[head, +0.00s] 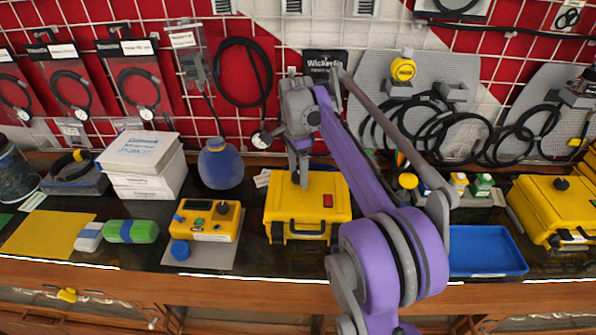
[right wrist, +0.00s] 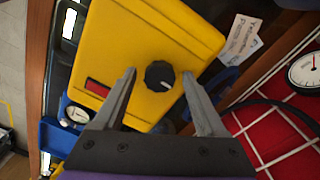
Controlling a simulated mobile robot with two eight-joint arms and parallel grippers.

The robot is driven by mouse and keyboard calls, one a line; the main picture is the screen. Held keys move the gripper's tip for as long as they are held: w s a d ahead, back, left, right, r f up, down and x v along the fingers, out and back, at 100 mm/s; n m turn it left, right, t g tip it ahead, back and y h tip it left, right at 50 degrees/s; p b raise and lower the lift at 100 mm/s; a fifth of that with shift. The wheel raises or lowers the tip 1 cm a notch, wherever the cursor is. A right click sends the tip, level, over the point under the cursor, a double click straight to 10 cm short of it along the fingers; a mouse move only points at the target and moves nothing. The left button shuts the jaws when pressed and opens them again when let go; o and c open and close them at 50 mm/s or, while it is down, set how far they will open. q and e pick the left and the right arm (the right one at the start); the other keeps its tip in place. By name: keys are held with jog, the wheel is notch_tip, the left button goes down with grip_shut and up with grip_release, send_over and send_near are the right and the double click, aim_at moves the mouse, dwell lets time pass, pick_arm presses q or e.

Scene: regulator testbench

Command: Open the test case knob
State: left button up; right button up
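The yellow test case (head: 316,205) stands on the dark bench top in the middle of the head view, with a handle on its front. Its black knob is hidden by my right gripper in the head view. In the right wrist view the black knob (right wrist: 159,75) with a white mark sits on the yellow case lid (right wrist: 150,35). My right gripper (head: 300,180) is above the lid. Its two fingers are apart, one on each side of the knob, with visible space between them and it, as the right wrist view shows (right wrist: 160,75). My left gripper is not in view.
A yellow device with knobs (head: 205,219) stands left of the case. A blue tray (head: 487,252) lies to the right. Another yellow case (head: 558,205) with a knob is at far right. A blue round bottle (head: 222,163) stands behind, before a red wall rack.

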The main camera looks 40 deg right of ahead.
grip_shut()
dwell(0.3)
jog(key=n+p, duration=0.1)
jog(key=n, duration=0.3)
jog(key=n+p, duration=0.1)
jog(key=n, duration=0.3)
jog(key=shift+n, duration=0.3)
jog(key=n+p, duration=0.1)
jog(key=n, duration=0.8)
jog(key=shift+s, duration=0.1)
jog(key=shift+n, duration=0.3)
